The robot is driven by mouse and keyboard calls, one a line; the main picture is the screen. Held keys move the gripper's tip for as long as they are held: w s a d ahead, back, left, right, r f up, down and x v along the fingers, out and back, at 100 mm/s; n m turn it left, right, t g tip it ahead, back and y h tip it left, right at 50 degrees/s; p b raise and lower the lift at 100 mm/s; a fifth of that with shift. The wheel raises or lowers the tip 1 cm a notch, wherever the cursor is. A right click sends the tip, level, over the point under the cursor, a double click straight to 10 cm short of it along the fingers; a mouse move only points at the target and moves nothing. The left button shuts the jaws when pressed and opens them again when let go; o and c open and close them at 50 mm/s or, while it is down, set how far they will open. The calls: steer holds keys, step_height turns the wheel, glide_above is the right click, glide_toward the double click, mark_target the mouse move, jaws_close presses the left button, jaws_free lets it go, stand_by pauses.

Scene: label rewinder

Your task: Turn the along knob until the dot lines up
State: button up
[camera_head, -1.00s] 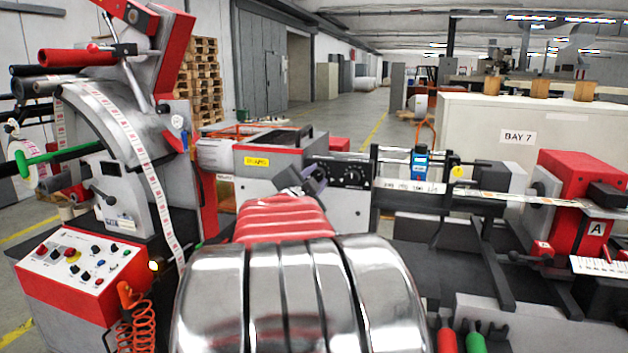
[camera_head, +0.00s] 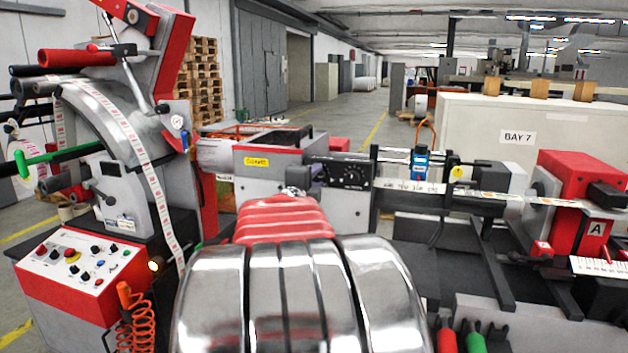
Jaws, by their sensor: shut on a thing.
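A dark control panel (camera_head: 350,173) with a round black dial and small white marks is on the front of the grey machine housing, at mid-picture. My gripper (camera_head: 318,173) is at the left end of this panel, small and partly hidden behind my red and chrome arm. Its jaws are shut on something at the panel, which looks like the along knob. The knob itself is hidden by the gripper and arm. The dot and its mark cannot be made out.
A blue unit (camera_head: 420,163) and a yellow round tag or knob (camera_head: 457,173) sit over the printed web right of the panel. A red block marked A (camera_head: 580,190) is farther right. A red button console (camera_head: 75,270) stands at left. An aisle runs behind.

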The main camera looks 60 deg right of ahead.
steer(key=shift+s+d+f, duration=0.1)
steer(key=shift+s+f, duration=0.05)
steer(key=shift+s, duration=0.05)
steer(key=o, duration=0.8)
steer(key=shift+o, duration=1.3)
steer(key=shift+w, duration=0.1)
steer(key=s+a, duration=0.2)
steer(key=a, duration=1.1)
steer(key=shift+a, duration=0.35)
